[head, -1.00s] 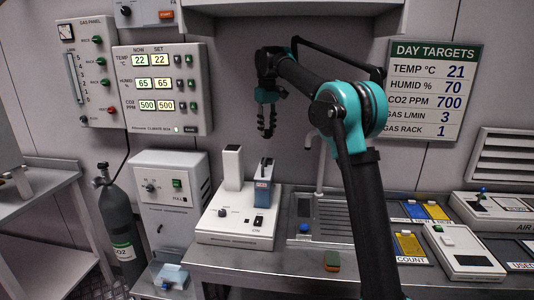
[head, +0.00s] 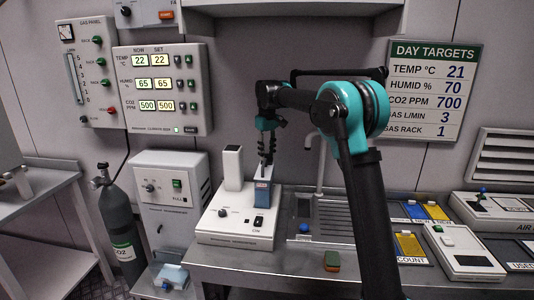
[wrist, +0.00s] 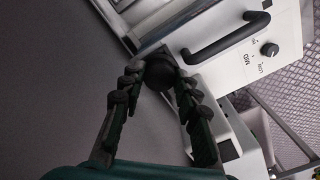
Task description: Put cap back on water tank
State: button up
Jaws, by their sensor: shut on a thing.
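The water tank, as I take it, is a blue and white upright container (head: 262,194) on the white machine (head: 225,222) at the bench's left end. My gripper (head: 266,163) is directly over it, fingers pointing down at its top. In the wrist view my gripper (wrist: 160,82) is closed around a dark round piece (wrist: 160,70); I cannot tell whether this is the cap or a handle of the tank.
A white block (head: 232,168) stands on the machine left of the tank. A tap (head: 320,165) rises behind the ribbed drainboard (head: 335,215). A gas cylinder (head: 119,225) stands at left.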

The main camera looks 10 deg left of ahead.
aim_at(267, 155)
jog(key=o, duration=0.9)
jog(key=shift+c, duration=0.2)
jog(key=shift+r, duration=0.1)
notch_tip(267, 155, up, 12)
